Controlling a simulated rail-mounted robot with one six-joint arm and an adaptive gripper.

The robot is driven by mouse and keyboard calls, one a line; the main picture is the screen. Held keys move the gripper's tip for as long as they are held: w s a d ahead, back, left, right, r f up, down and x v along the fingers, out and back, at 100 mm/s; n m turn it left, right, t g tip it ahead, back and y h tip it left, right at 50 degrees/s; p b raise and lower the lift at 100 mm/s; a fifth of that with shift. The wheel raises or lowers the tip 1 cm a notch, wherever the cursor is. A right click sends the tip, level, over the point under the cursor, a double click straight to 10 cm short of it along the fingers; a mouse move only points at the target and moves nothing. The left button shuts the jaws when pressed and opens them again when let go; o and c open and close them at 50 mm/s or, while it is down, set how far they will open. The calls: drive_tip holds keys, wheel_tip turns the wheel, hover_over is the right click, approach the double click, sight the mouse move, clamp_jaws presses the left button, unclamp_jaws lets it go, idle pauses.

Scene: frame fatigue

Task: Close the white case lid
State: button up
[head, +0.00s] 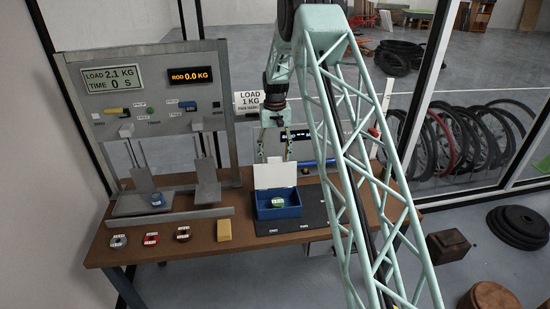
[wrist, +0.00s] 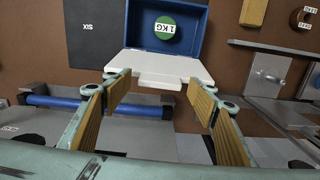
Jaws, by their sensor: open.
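The blue case (head: 279,213) stands on the bench with its white lid (head: 274,174) raised upright at its back edge. A green 1 KG weight (head: 278,202) lies inside. In the wrist view the case (wrist: 134,30) is at the top, with the weight (wrist: 166,27) in it and the white lid (wrist: 165,67) below it in the picture. My gripper (head: 275,156) is above and behind the lid. In the wrist view its fingers (wrist: 160,92) are spread wide and empty, one on each side of the lid's lower part. Contact with the lid cannot be told.
A dark mat (head: 313,213) lies right of the case. A yellow block (head: 224,231) and several labelled ring weights (head: 183,234) lie along the bench's front left. A grey test rig (head: 150,125) with displays stands at the left. Bare bench lies left of the case.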

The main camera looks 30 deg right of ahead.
drive_tip(key=shift+f, duration=0.45)
drive_tip(key=c, duration=1.2)
drive_tip(key=shift+o, duration=0.2)
drive_tip(key=shift+s, duration=0.15)
